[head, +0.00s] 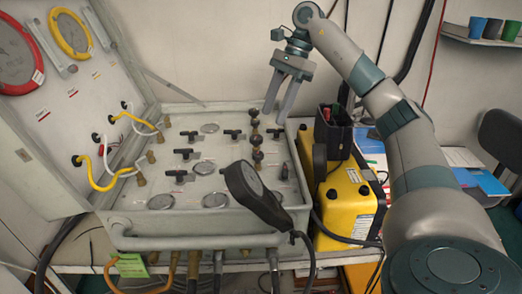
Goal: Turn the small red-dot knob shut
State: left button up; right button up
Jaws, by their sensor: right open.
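The air panel (128,220) is an open pale case with its lid raised at the left. Its face carries several black T-handle knobs, such as one at the back (232,133) and one at the front left (176,174). Brown round knobs (257,156) stand in a column right of the middle, and a small dark knob (285,171) sits near the right edge. I cannot make out which knob bears the red dot. My right gripper (277,117) is open and empty, fingers pointing down over the panel's back right corner, apart from the knobs. My left gripper is not in view.
A black handset (257,196) with a cable leans over the panel's front right. Yellow and white hoses (100,180) join lid and panel. A yellow case (346,205) with a black holder (333,130) stands close at the right. Air above the panel's middle is free.

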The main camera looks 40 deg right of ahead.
send_near(259, 153)
jog(key=f, duration=0.2)
jog(key=x, duration=0.2)
jog(key=p+x, duration=0.1)
jog(key=x, duration=0.1)
jog(key=shift+w+a+f, duration=0.1)
jog(key=shift+w+a, duration=0.05)
jog(key=shift+a, duration=0.2)
jog(key=shift+a+f, duration=0.25)
jog(key=shift+f, duration=0.35)
jog(key=shift+w+f, duration=0.1)
jog(key=shift+f, duration=0.1)
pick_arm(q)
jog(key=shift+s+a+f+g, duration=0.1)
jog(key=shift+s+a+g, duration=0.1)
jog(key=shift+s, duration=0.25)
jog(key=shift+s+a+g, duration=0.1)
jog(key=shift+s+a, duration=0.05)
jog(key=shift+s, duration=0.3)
